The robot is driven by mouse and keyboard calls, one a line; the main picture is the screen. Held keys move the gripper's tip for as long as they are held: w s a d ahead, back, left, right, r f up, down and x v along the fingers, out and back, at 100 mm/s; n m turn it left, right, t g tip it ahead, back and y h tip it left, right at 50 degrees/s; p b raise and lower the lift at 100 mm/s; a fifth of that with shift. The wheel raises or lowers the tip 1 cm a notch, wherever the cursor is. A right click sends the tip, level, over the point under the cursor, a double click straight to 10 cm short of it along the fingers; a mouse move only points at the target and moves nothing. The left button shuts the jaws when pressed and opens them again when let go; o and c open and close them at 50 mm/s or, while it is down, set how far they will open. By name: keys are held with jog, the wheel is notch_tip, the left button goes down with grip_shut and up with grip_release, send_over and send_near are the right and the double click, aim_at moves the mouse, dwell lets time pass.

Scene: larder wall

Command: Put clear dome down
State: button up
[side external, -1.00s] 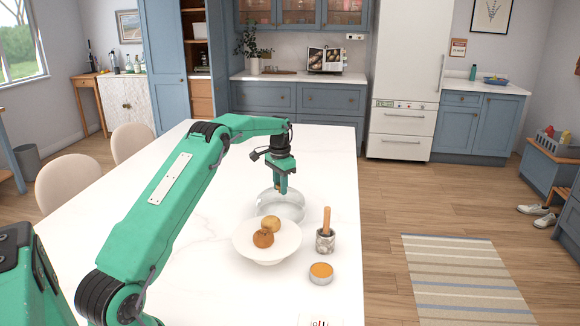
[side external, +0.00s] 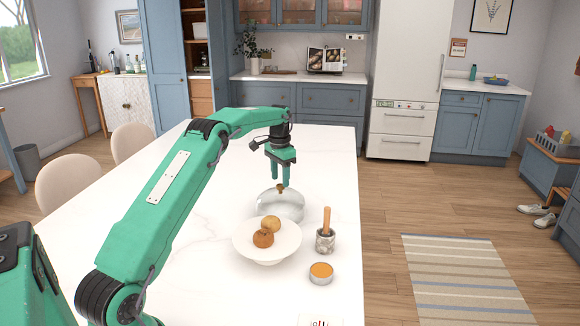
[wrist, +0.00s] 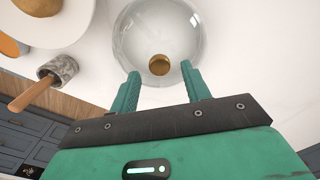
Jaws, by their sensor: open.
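The clear dome (side external: 281,205) is a see-through glass cover with a small brass knob on top. It rests on the white table (side external: 190,240), behind the white stand (side external: 267,243) that bears two round buns (side external: 264,238). My gripper (side external: 281,181) is above the dome, with its fingers pointing down and apart. In the wrist view the dome (wrist: 160,35) shows with its knob (wrist: 159,64) just beyond and between my open fingertips (wrist: 158,78). The fingers are clear of the knob and hold nothing.
A stone mortar with a wooden pestle (side external: 326,239) stands right of the stand. A small tin with orange contents (side external: 321,273) is in front of it. A card (side external: 319,321) lies at the near edge. The table's left side is clear.

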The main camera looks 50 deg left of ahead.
notch_tip(320, 180, up, 9)
jog(key=shift+f, duration=0.15)
dwell(0.4)
dwell(0.5)
jog(key=s+d+r+t, duration=0.1)
jog(key=s+d+r, duration=0.5)
jog(key=d, duration=0.4)
jog(key=s+d+r+t, duration=0.2)
jog(key=s+d+r, duration=0.4)
jog(key=d, duration=0.4)
jog(key=s+d+f+t, duration=0.1)
jog(key=s+d+f, duration=0.1)
jog(key=s+d, duration=0.2)
jog(key=s+d+f, duration=0.3)
jog(key=s+d, duration=0.1)
jog(key=s, duration=0.5)
jog(key=s+d+f+t, duration=0.1)
jog(key=s+d+f, duration=0.1)
jog(key=s+d, duration=0.2)
jog(key=s, duration=0.3)
jog(key=shift+s+f+t, duration=0.15)
jog(key=shift+f+t, duration=0.15)
jog(key=shift+f, duration=0.1)
